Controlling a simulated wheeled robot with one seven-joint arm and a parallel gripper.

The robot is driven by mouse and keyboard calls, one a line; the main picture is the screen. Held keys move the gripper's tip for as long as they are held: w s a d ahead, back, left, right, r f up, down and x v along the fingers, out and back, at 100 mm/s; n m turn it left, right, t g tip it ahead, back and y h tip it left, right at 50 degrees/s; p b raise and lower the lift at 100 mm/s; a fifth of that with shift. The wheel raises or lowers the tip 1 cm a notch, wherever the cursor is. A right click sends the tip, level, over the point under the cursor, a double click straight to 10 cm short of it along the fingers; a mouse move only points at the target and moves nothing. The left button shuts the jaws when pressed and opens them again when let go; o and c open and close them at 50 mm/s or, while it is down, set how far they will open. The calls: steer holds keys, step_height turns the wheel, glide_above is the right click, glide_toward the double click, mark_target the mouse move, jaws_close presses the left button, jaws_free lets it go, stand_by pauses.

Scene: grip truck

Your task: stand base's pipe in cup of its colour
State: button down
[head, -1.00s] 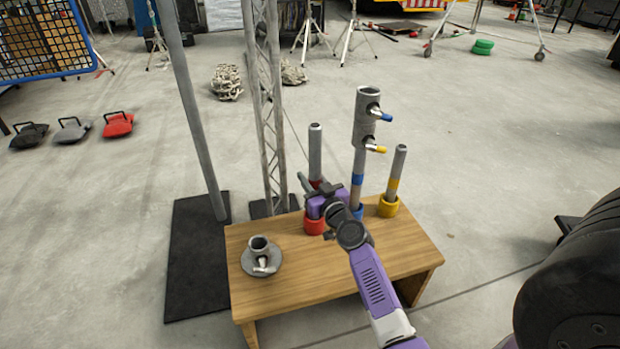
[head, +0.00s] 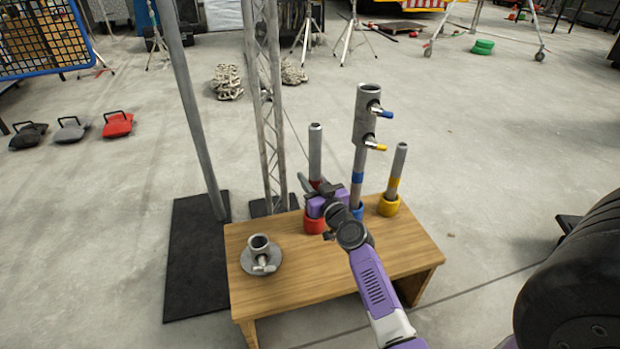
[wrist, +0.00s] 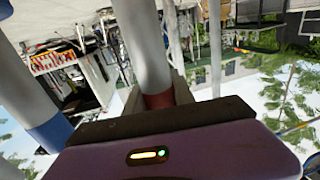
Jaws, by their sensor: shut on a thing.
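The red-banded grey pipe (head: 315,150) stands upright on the wooden table, in line with the red cup (head: 314,227). My gripper (head: 316,188) is shut on it low down, near its red band (wrist: 160,99). My gripper hides the pipe's lower end, so how deep it sits in the cup cannot be seen. The grey round base (head: 247,266) with a short clamp socket (head: 259,243) stands empty at the table's left. The blue-banded pipe (head: 358,163) stands in the blue cup (head: 357,212), and the yellow-banded pipe (head: 397,168) in the yellow cup (head: 388,207).
A grey double coupler (head: 367,117) with blue and yellow handles tops the blue-banded pipe, close beside my gripper. A lattice truss (head: 270,110) and a slanted pole (head: 190,100) rise behind the table (head: 285,292). The table's front middle is clear.

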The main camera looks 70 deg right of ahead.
mark_target(317, 187)
steer(key=c, duration=1)
jaws_free()
steer(key=shift+o, duration=0.2)
steer(key=shift+f, duration=0.15)
steer(key=shift+s+a, duration=0.2)
steer(key=shift+s, duration=0.05)
steer(key=shift+v, duration=3.6)
